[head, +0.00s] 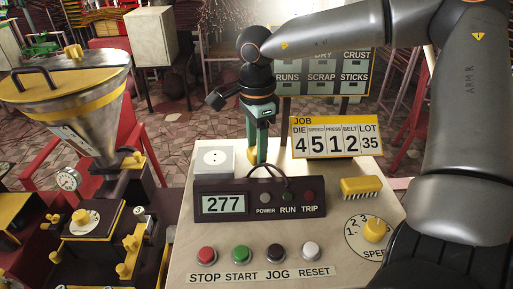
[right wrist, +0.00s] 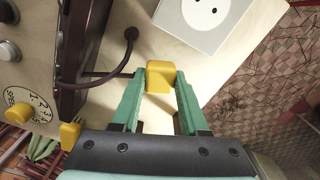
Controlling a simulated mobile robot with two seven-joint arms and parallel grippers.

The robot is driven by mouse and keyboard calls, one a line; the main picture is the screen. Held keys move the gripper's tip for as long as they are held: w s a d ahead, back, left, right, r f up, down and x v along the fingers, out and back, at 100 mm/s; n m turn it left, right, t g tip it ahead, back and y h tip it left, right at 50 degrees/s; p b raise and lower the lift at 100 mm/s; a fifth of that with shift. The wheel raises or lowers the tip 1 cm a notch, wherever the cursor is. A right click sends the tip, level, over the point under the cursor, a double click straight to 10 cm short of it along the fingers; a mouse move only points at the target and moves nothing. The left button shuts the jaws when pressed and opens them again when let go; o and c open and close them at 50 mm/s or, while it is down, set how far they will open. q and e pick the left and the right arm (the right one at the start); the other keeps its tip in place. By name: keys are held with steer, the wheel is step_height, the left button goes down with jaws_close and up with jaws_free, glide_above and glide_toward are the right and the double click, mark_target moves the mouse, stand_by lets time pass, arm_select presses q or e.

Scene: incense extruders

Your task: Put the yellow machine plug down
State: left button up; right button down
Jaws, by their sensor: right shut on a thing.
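The yellow machine plug (head: 251,157) is between the green fingers of my right gripper (head: 258,148), behind the dark control panel (head: 258,197). In the right wrist view the plug (right wrist: 160,77) sits between the two fingertips of my right gripper (right wrist: 160,88), which are shut on it. The white socket box (head: 214,160) stands left of the plug, apart from it. The socket box also shows in the right wrist view (right wrist: 198,22), with two dark holes in its face. A dark cord (right wrist: 105,75) runs from the panel toward the plug. My left gripper is not in view.
A yellow JOB sign (head: 336,137) and a yellow brush (head: 361,187) are right of the panel. A speed knob (head: 375,230) and several buttons (head: 241,254) are in front. A funnel machine (head: 70,95) stands left. Bare pale tabletop (right wrist: 190,72) lies around the plug.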

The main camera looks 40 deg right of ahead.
steer(key=shift+f, duration=0.25)
steer(key=shift+f+b, duration=0.55)
steer(key=shift+b, duration=0.15)
steer(key=shift+c, duration=2.1)
jaws_free()
steer(key=shift+r, duration=0.15)
